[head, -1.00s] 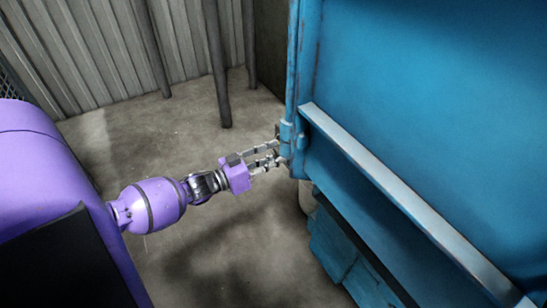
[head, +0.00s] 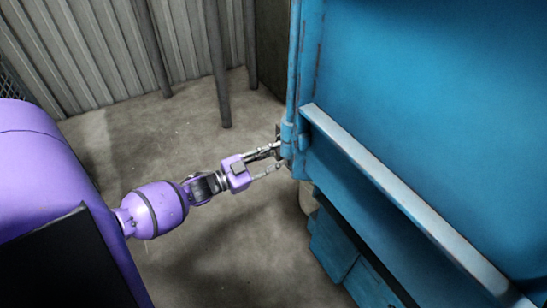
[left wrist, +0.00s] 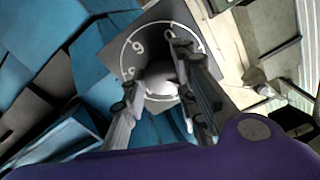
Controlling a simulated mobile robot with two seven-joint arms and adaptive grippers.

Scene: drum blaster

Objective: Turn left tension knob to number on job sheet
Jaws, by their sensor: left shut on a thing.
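The left tension knob (left wrist: 160,74) is a rounded grey knob at the centre of a dark square dial plate (left wrist: 131,62) in the left wrist view. The dial has a white ring and white digits. A 9 is readable; another digit by the right finger is partly hidden. My left gripper (head: 275,157) reaches the left edge of the blue machine (head: 420,90) in the head view. In the left wrist view its fingers (left wrist: 158,82) stand on both sides of the knob, shut on it. The knob's pointer cannot be made out. No job sheet shows.
A pale ledge (head: 400,197) runs along the blue machine's face. Dark posts (head: 217,65) stand before a corrugated wall (head: 70,50) at the back left. The concrete floor (head: 215,255) around my left arm is clear.

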